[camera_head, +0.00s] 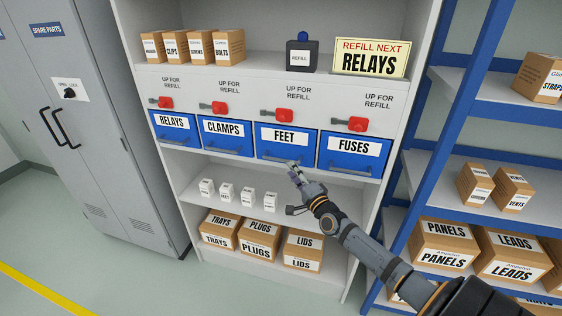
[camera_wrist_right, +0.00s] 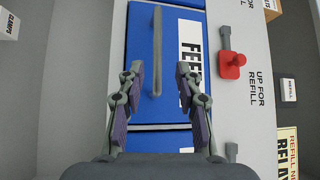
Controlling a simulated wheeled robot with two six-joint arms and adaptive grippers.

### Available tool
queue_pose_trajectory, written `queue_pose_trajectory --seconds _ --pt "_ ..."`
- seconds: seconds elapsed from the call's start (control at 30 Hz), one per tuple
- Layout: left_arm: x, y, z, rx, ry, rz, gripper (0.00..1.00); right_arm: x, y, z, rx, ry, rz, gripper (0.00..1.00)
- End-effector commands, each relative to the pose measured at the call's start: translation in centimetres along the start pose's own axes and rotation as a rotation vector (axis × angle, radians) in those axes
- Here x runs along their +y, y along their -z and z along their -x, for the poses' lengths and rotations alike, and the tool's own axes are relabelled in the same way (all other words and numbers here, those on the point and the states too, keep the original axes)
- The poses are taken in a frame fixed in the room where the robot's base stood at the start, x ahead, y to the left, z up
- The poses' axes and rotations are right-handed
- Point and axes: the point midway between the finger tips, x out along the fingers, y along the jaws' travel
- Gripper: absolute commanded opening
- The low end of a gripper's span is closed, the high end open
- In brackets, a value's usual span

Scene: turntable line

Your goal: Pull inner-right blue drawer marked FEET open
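The blue drawer marked FEET (camera_head: 286,136) is the third from the left in a row of blue drawers and looks shut. Its grey bar handle (camera_head: 272,157) runs along its lower front. My right gripper (camera_head: 294,169) is just in front of and below this drawer's lower edge. In the right wrist view the FEET drawer (camera_wrist_right: 170,30) appears turned sideways, its label partly hidden by a finger. The right gripper (camera_wrist_right: 160,70) is open, with the handle (camera_wrist_right: 157,40) lined up between its fingers, not gripped. My left gripper is out of view.
Drawers CLAMPS (camera_head: 226,134) and FUSES (camera_head: 352,152) flank it. Red latches, one (camera_head: 285,115) above FEET, sit over the drawers. A RELAYS sign (camera_head: 371,58) stands above. Small white boxes (camera_head: 226,191) are on the shelf below. A blue rack (camera_head: 444,80) stands right.

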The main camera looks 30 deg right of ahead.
Motion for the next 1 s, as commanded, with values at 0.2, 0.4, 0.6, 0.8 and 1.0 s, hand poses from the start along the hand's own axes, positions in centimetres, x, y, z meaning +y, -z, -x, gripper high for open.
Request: queue_pose_trajectory --seconds 0.2,0.4,0.6,0.8,1.0 --pt "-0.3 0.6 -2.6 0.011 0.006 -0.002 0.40 0.4 0.0 -4.7 0.002 0.003 0.000 0.35" --pt "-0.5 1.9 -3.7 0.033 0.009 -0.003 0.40 0.3 0.0 -6.9 0.001 0.000 0.002 0.35" --pt "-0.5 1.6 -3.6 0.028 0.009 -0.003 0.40 0.1 0.0 -7.3 0.000 -0.002 0.002 0.35" --pt "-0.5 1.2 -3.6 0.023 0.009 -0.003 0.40 0.1 0.0 -7.3 0.000 -0.002 0.002 0.22" --pt "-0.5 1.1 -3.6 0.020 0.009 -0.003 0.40 0.1 0.0 -7.3 0.000 -0.002 0.002 0.00"
